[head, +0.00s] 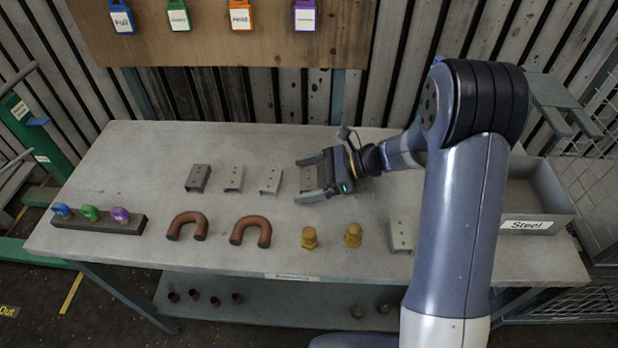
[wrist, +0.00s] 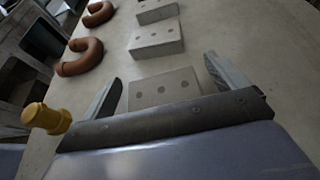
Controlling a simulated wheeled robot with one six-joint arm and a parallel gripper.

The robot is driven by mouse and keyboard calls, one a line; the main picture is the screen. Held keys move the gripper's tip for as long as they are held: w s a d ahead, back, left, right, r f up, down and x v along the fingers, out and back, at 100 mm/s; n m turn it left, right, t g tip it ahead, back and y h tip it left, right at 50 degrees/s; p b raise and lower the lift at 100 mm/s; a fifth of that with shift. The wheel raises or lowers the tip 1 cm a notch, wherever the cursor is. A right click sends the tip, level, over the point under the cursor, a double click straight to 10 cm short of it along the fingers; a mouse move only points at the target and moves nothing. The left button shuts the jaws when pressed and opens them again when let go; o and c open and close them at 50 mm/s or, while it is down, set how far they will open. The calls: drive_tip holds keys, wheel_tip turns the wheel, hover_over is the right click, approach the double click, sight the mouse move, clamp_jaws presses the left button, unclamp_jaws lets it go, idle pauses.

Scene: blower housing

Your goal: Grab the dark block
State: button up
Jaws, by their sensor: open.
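A dark grey block (head: 198,178) with small holes on top lies on the table, leftmost in the back row in the head view. Two lighter grey blocks (head: 234,178) (head: 270,180) lie to its right. My gripper (head: 308,178) is right of these, low over the table and well apart from the dark block. It is open. In the wrist view, a grey block (wrist: 165,88) with holes lies between the fingers (wrist: 163,72), its near part hidden by the gripper. Two more blocks (wrist: 156,40) (wrist: 157,12) lie beyond it. I cannot tell the dark one there.
Two reddish U-shaped pipes (head: 187,226) (head: 251,231) and two brass fittings (head: 309,238) (head: 353,235) stand along the front. Another grey block (head: 402,235) is partly behind my arm. A "Steel" bin (head: 540,197) is right. A rack with coloured pieces (head: 98,222) is left.

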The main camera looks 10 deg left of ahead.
drive_tip(key=shift+s+a+f, duration=0.1)
drive_tip(key=shift+a+f, duration=0.15)
drive_tip(key=shift+a, duration=0.3)
drive_tip(key=c, duration=1.2)
